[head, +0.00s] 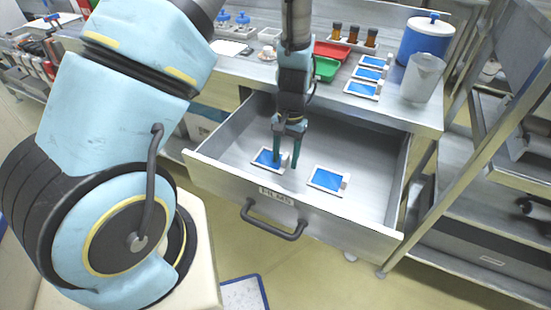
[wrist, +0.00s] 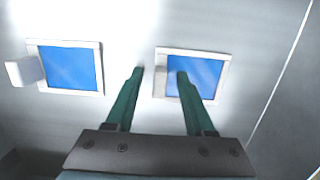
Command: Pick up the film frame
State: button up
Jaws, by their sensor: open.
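Two film frames, white-rimmed with blue film and a small tab on one side, lie flat in the open drawer (head: 235,150). The left one (head: 266,157) is beneath my gripper (head: 285,165); the right one (head: 328,179) lies apart, nearer the drawer front. In the wrist view the frame under me is on the right (wrist: 193,68) and the other on the left (wrist: 68,66). My gripper (wrist: 160,74) points down, open, with the near frame's tab showing between its green fingers. One finger covers part of the blue film. Contact cannot be told.
On the counter (head: 395,112) above the drawer are several similar frames (head: 362,88), a green tray (head: 326,69), a red tray (head: 331,51), brown bottles, a blue container (head: 425,40) and a clear jug (head: 423,78). Drawer walls surround my gripper; a shelf rack stands at right.

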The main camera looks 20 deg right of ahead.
grip_shut()
dwell(0.3)
dwell(0.5)
